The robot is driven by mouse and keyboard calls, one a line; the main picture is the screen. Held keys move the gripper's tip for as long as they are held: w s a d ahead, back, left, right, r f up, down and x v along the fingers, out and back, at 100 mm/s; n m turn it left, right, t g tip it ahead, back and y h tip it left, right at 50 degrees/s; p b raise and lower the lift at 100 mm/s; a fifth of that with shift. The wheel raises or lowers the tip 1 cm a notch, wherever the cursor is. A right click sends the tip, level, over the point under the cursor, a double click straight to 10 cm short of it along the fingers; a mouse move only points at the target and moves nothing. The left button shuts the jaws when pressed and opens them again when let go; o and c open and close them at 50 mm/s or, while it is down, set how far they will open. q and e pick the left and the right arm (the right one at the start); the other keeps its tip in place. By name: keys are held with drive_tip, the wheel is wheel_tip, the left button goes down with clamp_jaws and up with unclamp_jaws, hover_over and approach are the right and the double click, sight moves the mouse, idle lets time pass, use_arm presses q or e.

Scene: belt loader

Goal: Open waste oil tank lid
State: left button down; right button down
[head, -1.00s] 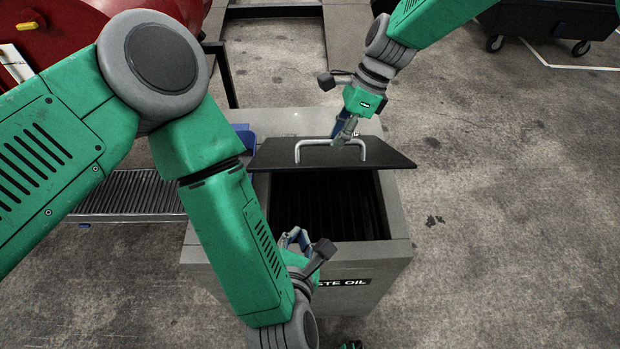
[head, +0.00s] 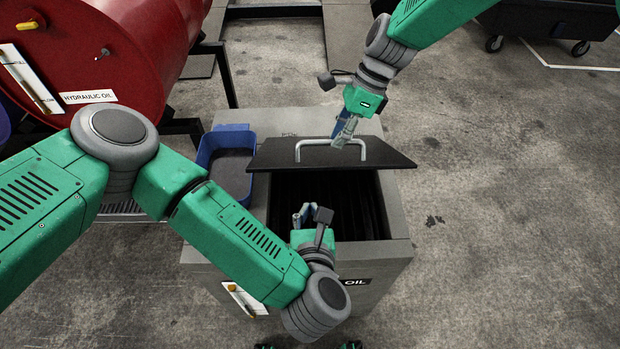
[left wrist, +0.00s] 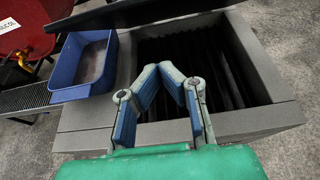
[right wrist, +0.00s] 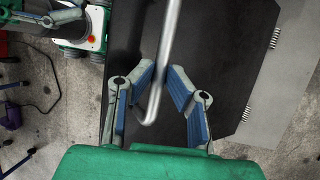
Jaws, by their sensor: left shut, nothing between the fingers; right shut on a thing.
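The waste oil tank (head: 398,225) is a grey box with a dark, slatted opening; my left arm partly covers its front label. Its black lid (head: 385,160) stands raised at the back of the opening, with a silver bar handle (head: 310,143). My right gripper (head: 345,137) is shut on the right part of this handle; the bar passes between its fingers in the right wrist view (right wrist: 160,70). My left gripper (head: 304,210) is shut and empty over the front of the opening. In the left wrist view, its fingertips (left wrist: 170,70) meet before the opening.
A blue bin (head: 207,150) sits on the tank's left side. A red hydraulic oil drum (head: 120,50) lies at the upper left. A dark wheeled container (head: 560,20) stands at the upper right. The floor (head: 500,200) right of the tank is clear.

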drive_tip(key=shift+w+d+f, duration=0.1)
drive_tip(key=shift+w, duration=0.1)
use_arm(q)
drive_tip(key=w+r, duration=0.1)
drive_tip(key=w, duration=0.5)
drive_tip(key=shift+w+r, duration=0.15)
drive_tip(key=shift+r, duration=0.2)
drive_tip(key=shift+d, duration=0.1)
